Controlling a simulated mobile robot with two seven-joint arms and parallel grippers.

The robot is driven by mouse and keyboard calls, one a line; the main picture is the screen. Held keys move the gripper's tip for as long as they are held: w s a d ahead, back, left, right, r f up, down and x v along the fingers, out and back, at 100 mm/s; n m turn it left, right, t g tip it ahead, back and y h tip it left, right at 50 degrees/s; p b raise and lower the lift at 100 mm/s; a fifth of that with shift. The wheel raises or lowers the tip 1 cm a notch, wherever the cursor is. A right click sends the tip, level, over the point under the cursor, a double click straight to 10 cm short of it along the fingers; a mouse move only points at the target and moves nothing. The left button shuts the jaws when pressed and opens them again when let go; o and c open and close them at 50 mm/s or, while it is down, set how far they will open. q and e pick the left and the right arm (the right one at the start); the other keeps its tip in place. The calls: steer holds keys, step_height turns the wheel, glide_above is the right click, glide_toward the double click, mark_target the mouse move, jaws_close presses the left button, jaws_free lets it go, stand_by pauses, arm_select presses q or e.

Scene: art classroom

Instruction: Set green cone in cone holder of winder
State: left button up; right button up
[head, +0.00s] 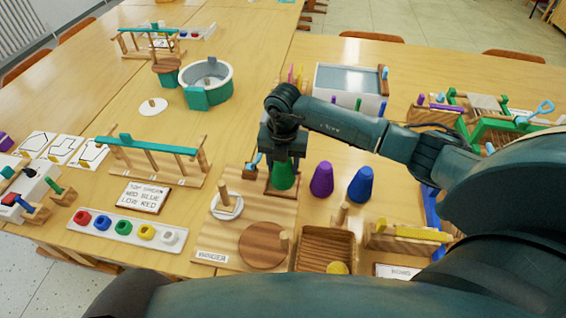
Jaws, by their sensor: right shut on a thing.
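My right gripper (282,152) points down and is shut on the green cone (283,175), at its upper part. The cone is upright, over a small dark wooden base at the back right of the winder board (218,240); I cannot tell whether it touches that base. The winder, with a label at its front, carries a white disc (222,212) with a wooden peg at the left and a round wooden disc (262,243) with a small knob. The purple cone (321,180) and blue cone (361,185) stand to the right. My left gripper is not in view.
A wooden tray (325,240) with a yellow ball stands right of the winder. A printed card (145,197) and a strip of coloured pieces (125,228) lie left. A grey-lidded box (348,85) stands behind.

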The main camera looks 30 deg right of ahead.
arm_select(q)
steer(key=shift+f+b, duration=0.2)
steer(key=shift+b, duration=0.1)
arm_select(e)
steer(key=shift+f, duration=0.45)
steer(key=o, duration=1.1)
steer(key=shift+o, duration=0.2)
steer(key=shift+r, duration=0.65)
step_height(320, 180, up, 10)
steer(key=shift+r+b, duration=0.25)
steer(key=shift+b, duration=0.2)
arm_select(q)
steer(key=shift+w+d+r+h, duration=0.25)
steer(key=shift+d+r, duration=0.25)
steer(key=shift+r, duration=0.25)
arm_select(e)
steer(key=shift+r, duration=0.7)
